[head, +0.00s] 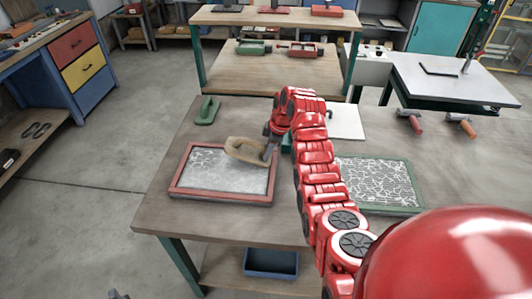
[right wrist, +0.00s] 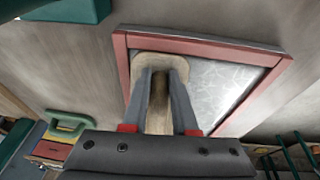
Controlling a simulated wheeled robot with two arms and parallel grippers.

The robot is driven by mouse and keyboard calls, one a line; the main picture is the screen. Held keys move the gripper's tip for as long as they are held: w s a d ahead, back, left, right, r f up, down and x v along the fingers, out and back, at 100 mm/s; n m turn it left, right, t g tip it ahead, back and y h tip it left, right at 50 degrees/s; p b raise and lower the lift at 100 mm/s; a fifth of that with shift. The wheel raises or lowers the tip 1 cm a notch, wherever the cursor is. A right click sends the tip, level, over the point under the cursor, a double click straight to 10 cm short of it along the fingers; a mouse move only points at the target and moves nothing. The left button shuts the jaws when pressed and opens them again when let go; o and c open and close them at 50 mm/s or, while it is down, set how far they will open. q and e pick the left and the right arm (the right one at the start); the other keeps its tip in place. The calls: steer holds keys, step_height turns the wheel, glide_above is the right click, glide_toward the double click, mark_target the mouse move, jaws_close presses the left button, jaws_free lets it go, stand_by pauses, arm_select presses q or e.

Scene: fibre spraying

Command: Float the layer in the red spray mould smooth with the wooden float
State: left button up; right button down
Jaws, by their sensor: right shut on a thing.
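The red spray mould (head: 222,198) lies on the work table and holds a pale grey, mottled layer (head: 215,178). The mould rim also shows in the right wrist view (right wrist: 120,52). My right gripper (head: 269,151) is shut on the wooden float (head: 245,150), its fingers (right wrist: 168,105) around the handle. The float is over the far right part of the mould and looks tilted in the head view. I cannot tell whether it touches the layer. A small dark part at the bottom left edge may be my left gripper (head: 118,295); its jaws are not clear.
A green-handled tool (head: 207,110) lies behind the red mould. A green mould (head: 392,211) with a cracked-looking pale layer lies right of my right arm. A white board (head: 346,122) and two hand tools (head: 411,122) (head: 461,124) lie farther back. The table's front left is clear.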

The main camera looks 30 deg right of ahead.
steer(key=r, duration=0.6)
steer(key=shift+w+a+r, duration=0.1)
steer(key=shift+w+r, duration=0.1)
steer(key=shift+r, duration=0.15)
steer(key=shift+a+f, duration=0.1)
